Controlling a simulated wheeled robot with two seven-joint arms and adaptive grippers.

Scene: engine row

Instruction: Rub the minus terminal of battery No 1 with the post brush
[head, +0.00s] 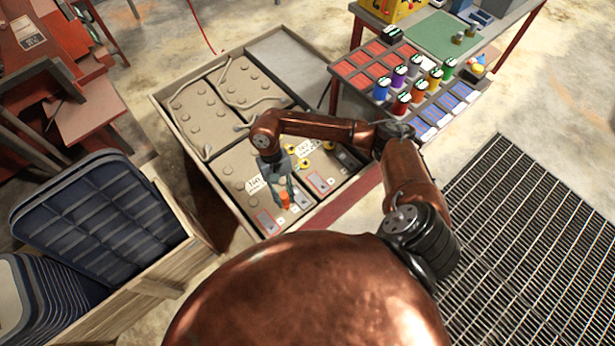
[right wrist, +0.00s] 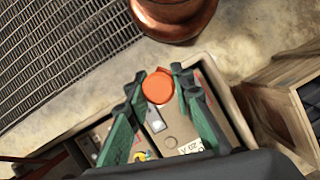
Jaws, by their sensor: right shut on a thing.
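My right gripper (head: 283,188) is shut on an orange round-topped thing (head: 285,199), apparently the post brush. The orange end also shows between the green fingers of the right gripper (right wrist: 157,84) in the right wrist view (right wrist: 158,88). It is over the near battery (head: 233,170), which carries a white label (head: 255,184) too small to read surely. A red-edged terminal plate (head: 264,222) lies left of the brush and a grey plate (head: 301,199) lies right of it. Whether the brush touches a terminal cannot be told. My left gripper is not in view.
The batteries stand in a shallow open tray (head: 170,142). Yellow-ringed parts (head: 303,163) and loose cables (head: 257,102) lie on them. A bench with coloured pots (head: 381,88) is at back right. Stacked dark trays (head: 95,215) fill the left. A floor grating (head: 525,235) lies right.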

